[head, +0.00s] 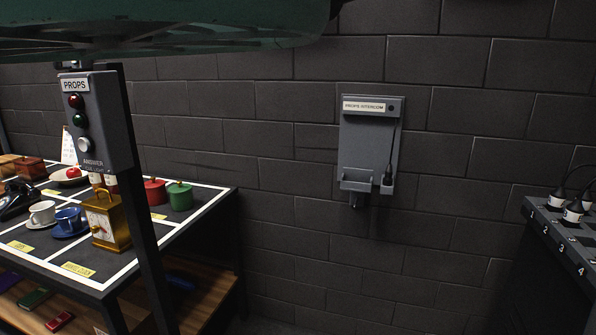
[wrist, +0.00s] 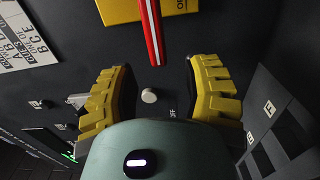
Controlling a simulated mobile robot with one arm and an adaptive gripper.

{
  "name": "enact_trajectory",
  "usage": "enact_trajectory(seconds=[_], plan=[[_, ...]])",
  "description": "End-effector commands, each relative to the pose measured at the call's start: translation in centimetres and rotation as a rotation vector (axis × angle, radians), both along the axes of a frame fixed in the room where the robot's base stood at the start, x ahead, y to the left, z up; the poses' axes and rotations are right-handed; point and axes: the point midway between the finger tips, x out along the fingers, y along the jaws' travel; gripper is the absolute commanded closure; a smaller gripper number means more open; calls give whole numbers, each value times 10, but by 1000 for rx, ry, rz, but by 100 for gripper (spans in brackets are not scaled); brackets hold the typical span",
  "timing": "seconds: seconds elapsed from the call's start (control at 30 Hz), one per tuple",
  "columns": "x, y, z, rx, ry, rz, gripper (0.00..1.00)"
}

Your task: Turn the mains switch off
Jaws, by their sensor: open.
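In the wrist view, a red lever (wrist: 153,35) with a white stripe runs down from the top edge, in front of a yellow plate (wrist: 120,10) on a dark panel. It looks like the mains switch handle. Its lower end stops just above the space between my fingers. My gripper (wrist: 162,85) is open, with a ribbed yellow pad on each side and nothing held. A small round white knob (wrist: 149,96) shows between the fingers, with the letters OFF beside it. The lever's upper end is out of view. The head view shows neither the switch nor my gripper.
In the head view are a prop table (head: 215,200), a PROPS cue post (head: 100,120), a wall intercom (head: 370,145) and a numbered plug rack (head: 560,235).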

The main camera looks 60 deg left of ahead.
Motion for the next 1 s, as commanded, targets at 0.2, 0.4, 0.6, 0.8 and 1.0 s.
enact_trajectory(seconds=[0.2, 0.4, 0.6, 0.8, 1.0], plan=[[-10, 21, 0, -2, 2, 16, 52], [-23, 36, 0, -3, 1, 14, 52], [-36, 51, -1, -1, 5, 10, 52], [-45, 62, 0, 0, 2, 8, 52], [-49, 65, -1, 2, 4, 6, 52]])
